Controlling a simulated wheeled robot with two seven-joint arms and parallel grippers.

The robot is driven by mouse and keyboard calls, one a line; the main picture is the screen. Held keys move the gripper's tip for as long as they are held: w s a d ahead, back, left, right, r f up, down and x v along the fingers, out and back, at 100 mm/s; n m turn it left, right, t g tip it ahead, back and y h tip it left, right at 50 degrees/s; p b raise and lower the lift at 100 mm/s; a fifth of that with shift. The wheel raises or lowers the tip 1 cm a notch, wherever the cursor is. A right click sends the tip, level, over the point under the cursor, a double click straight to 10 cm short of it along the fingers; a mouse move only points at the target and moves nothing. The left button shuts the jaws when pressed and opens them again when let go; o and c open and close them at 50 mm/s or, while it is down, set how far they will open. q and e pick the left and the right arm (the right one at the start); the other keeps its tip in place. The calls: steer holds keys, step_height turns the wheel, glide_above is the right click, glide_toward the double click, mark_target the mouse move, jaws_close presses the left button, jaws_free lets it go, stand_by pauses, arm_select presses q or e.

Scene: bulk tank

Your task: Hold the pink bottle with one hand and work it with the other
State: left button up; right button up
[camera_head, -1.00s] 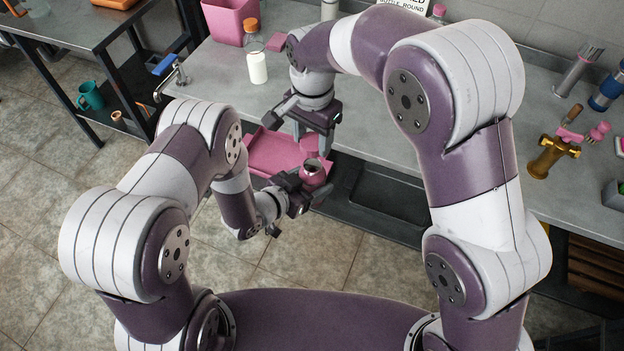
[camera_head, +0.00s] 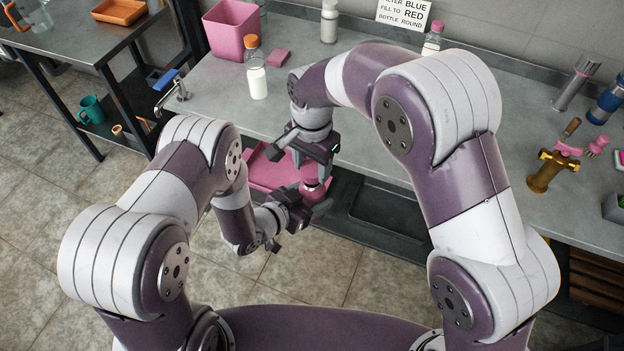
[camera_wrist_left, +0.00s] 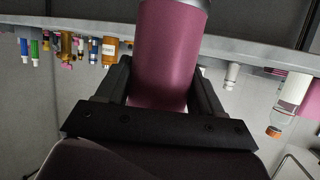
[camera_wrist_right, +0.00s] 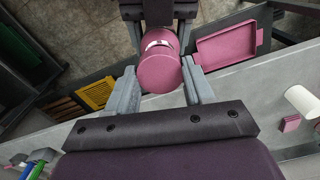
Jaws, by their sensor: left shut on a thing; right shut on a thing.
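The pink bottle (camera_head: 314,192) is upright over the sink area in front of me. My left gripper (camera_head: 308,212) is shut around its body; the left wrist view shows the bottle's body (camera_wrist_left: 165,65) between both fingers. My right gripper (camera_head: 318,168) is above it, shut on a round pink cap (camera_wrist_right: 158,72). In the right wrist view the cap sits in line with the bottle, with a silvery neck (camera_wrist_right: 158,42) just beyond it. The fingers hide whether the cap is seated or threaded.
A pink tray (camera_head: 262,174) lies behind the grippers. A pink bin (camera_head: 230,32) and an orange-capped white bottle (camera_head: 258,82) stand on the counter. A brass fitting (camera_head: 547,173) stands at right. The dark sink basin (camera_head: 388,205) beside the bottle looks empty.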

mark_target(312, 199)
steer(key=shift+f, duration=0.1)
steer(key=shift+f, duration=0.85)
steer(key=shift+f, duration=0.55)
steer(key=m, duration=0.3)
steer(key=shift+m, duration=0.4)
steer(key=m, duration=0.7)
steer(key=shift+m, duration=0.4)
steer(key=m, duration=0.8)
steer(key=shift+w+m, duration=0.1)
steer(key=shift+m, duration=0.3)
